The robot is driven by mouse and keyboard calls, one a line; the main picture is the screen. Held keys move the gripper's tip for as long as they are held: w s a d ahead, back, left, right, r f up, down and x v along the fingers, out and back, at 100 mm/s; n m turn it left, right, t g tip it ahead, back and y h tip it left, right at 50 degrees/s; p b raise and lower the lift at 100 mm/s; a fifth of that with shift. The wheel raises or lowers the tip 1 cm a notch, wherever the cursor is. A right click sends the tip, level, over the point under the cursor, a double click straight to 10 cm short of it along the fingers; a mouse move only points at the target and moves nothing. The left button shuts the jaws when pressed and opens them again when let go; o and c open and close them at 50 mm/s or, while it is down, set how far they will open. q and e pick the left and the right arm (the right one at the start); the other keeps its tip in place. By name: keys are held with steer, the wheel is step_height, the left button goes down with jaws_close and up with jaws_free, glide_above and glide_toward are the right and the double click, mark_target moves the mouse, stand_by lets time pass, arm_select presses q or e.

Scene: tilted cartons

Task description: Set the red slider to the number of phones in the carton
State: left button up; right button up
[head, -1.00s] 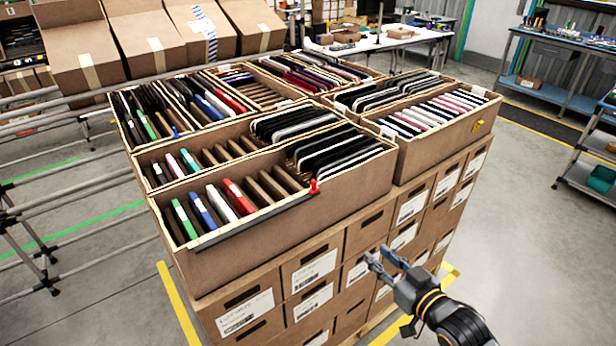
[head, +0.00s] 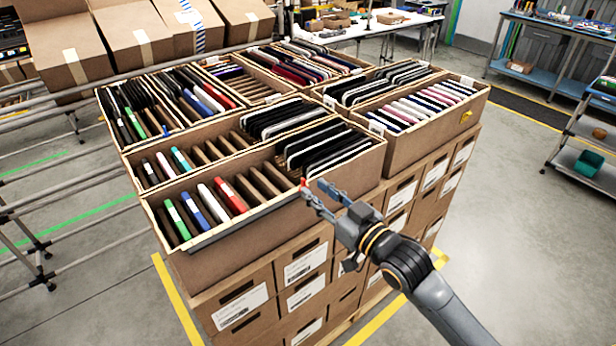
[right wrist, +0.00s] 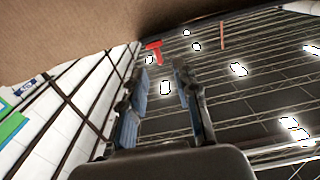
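The front carton (head: 230,251) holds a green, a blue, a white and a red phone at left (head: 230,194), bare slots in the middle and several black phones (head: 327,150) at right. A dark rail runs along its front top edge. The red slider (head: 304,183) sits at the rail's right end, partly hidden by my fingertips; it also shows in the right wrist view (right wrist: 154,48). My right gripper (head: 312,187) is in front of the carton at the slider. Its fingers are apart with nothing between them, and the slider lies beyond their tips. My left gripper is not in view.
More tilted cartons of phones (head: 420,112) stand behind and to the right, on stacked boxes (head: 305,271). A metal rack (head: 60,200) is at left. A blue workbench (head: 545,55) and a shelf cart stand at right. The floor before the stack is free.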

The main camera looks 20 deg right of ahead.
mark_target(305, 182)
steer(key=shift+p+x, duration=0.4)
steer(key=shift+x, duration=1.55)
jaws_close()
